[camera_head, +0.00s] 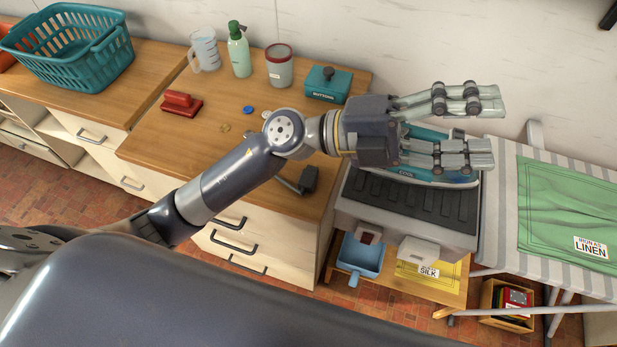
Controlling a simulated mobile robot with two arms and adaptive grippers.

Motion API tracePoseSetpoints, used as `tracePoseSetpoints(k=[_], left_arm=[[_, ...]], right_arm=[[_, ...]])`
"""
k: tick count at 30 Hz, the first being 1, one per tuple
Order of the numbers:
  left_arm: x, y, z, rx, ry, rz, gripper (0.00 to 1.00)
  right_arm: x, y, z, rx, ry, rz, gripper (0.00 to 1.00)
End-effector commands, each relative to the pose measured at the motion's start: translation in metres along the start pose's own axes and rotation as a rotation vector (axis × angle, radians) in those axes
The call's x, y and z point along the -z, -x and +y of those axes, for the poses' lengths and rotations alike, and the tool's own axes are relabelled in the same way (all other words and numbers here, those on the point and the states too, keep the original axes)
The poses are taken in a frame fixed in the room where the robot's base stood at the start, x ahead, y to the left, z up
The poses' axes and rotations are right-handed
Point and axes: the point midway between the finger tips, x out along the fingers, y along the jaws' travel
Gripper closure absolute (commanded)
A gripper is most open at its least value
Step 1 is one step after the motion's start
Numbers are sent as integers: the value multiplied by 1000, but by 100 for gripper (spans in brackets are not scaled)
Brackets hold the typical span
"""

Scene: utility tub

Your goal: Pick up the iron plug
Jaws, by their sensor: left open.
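A dark grey block with a short angled piece (309,179) lies near the front edge of the wooden counter; it may be the iron plug, but I cannot tell for sure. A teal iron (408,173) labelled COOL rests on a black ribbed surface (410,202), partly hidden by my left gripper. My left gripper (478,124) is open and empty, above the iron, its fingers pointing right. The forearm passes over the counter, beside the dark block. No cord shows clearly. My right gripper is not in view.
A teal basket (70,48) is at left. An ironing board with green linen (565,210) is at right.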

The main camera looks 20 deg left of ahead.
Motion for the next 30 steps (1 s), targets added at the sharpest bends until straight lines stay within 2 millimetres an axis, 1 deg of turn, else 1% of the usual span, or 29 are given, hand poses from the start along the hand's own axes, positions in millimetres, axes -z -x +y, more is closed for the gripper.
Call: tracePoseSetpoints(k=[1, 2, 3, 5, 6, 8, 9, 11, 12, 14, 15, 18, 21, 24, 26, 30], left_arm=[[7, -2, 22, -124, -45, 67, 45], [11, -1, 37, -200, -66, 104, 45], [14, 4, 57, -308, -92, 148, 45], [14, 16, 87, -474, -128, 200, 45], [11, 29, 105, -589, -147, 225, 45], [2, 52, 130, -766, -173, 249, 45], [-7, 70, 143, -886, -187, 254, 45], [-23, 102, 158, -1067, -202, 246, 45], [-34, 124, 164, -1185, -209, 232, 45], [-52, 157, 167, -1350, -212, 198, 45], [-63, 178, 165, -1449, -211, 170, 45], [-85, 222, 155, -1654, -203, 91, 45], [-98, 252, 142, -1791, -190, 23, 45], [-105, 268, 134, -1865, -177, -18, 45], [-106, 274, 136, -1884, -172, -28, 45], [-108, 283, 155, -1893, -167, -29, 45]], right_arm=[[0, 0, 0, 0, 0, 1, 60], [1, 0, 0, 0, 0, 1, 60], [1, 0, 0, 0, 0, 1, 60], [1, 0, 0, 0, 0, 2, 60], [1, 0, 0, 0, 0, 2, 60], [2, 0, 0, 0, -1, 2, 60], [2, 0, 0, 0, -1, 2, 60], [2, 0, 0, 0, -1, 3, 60], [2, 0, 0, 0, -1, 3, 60], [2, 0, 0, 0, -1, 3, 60], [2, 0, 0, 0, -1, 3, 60], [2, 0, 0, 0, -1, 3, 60], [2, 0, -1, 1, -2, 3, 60], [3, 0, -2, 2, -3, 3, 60], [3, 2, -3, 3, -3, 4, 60], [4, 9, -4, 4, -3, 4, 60]])
